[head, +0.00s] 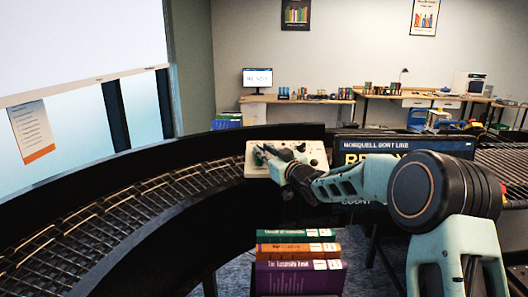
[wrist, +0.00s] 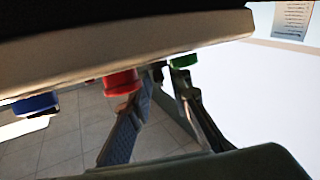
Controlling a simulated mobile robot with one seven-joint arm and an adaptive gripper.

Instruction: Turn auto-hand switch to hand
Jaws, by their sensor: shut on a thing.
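The beige control panel (head: 252,168) stands at the inner end of the curved roller line in the head view. In the wrist view its edge (wrist: 120,55) spans the top, with a blue button (wrist: 36,104), a red button (wrist: 121,82) and a green button (wrist: 184,61) projecting from it. My gripper (head: 272,156) is at the panel's face. In the wrist view my gripper (wrist: 165,82) has its fingertips at the panel between the red and green buttons, shut on the auto-hand switch. The fingers hide the switch, so its position cannot be read.
The curved roller conveyor (head: 130,215) with dark side walls runs along the left. A stack of books (head: 298,262) stands in front, below my arm. A dark sign (head: 385,148) is right of the panel, behind my arm. Desks (head: 300,100) line the back wall.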

